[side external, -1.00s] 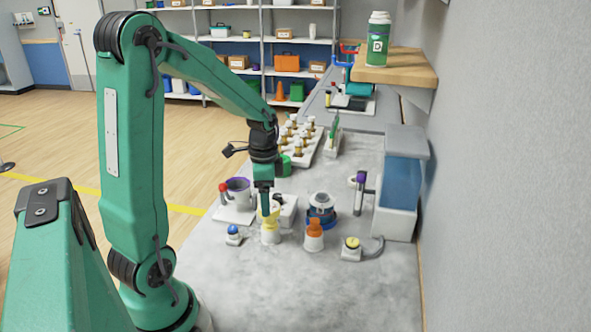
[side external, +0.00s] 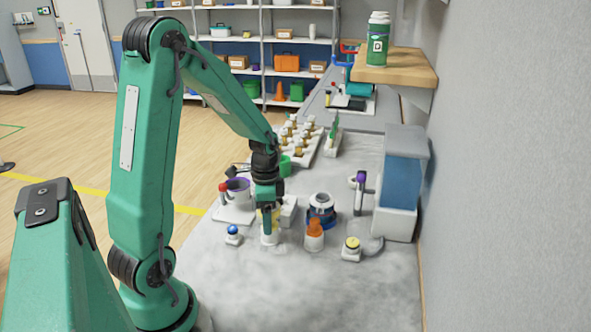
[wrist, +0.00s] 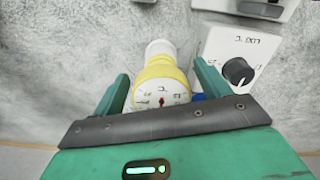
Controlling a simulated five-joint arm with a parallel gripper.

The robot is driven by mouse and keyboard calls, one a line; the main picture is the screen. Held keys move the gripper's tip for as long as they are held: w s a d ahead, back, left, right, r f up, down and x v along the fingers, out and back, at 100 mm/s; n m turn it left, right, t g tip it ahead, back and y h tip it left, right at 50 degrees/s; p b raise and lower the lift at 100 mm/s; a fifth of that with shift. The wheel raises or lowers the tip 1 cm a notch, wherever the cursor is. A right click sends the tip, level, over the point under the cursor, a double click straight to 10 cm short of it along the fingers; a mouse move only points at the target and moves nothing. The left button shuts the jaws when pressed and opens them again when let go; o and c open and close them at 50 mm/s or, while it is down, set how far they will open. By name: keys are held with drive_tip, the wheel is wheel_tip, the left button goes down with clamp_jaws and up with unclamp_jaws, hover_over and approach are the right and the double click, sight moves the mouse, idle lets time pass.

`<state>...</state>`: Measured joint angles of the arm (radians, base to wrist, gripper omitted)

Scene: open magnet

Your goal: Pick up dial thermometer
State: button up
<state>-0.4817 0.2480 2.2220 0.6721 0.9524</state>
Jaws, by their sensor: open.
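The dial thermometer (wrist: 160,92) has a yellow collar, a white end and a white dial face with a small red mark. In the wrist view it lies between the two green fingers of my gripper (wrist: 161,70), with the dial toward the palm. The fingers are open, one on each side; I cannot tell whether either touches it. In the side view my gripper (side external: 268,231) points down over the thermometer and hides most of it. Its white lower end (side external: 270,240) shows on the grey bench.
A white box with a black knob (wrist: 238,72) stands close to the right finger. A yellow-button box (side external: 351,250) is farther right. The front bench (side external: 300,295) is clear.

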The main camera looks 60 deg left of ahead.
idle(0.3)
drive_tip(key=c, duration=1.2)
drive_tip(key=shift+o, duration=0.2)
drive_tip(key=shift+r, duration=0.15)
drive_tip(key=shift+r, duration=0.45)
wheel_tip(320, 180, up, 3)
drive_tip(key=shift+f, duration=0.1)
drive_tip(key=d+r, duration=0.7)
drive_tip(key=d, duration=0.4)
drive_tip(key=shift+s+d, duration=0.3)
drive_tip(key=shift+s, duration=0.05)
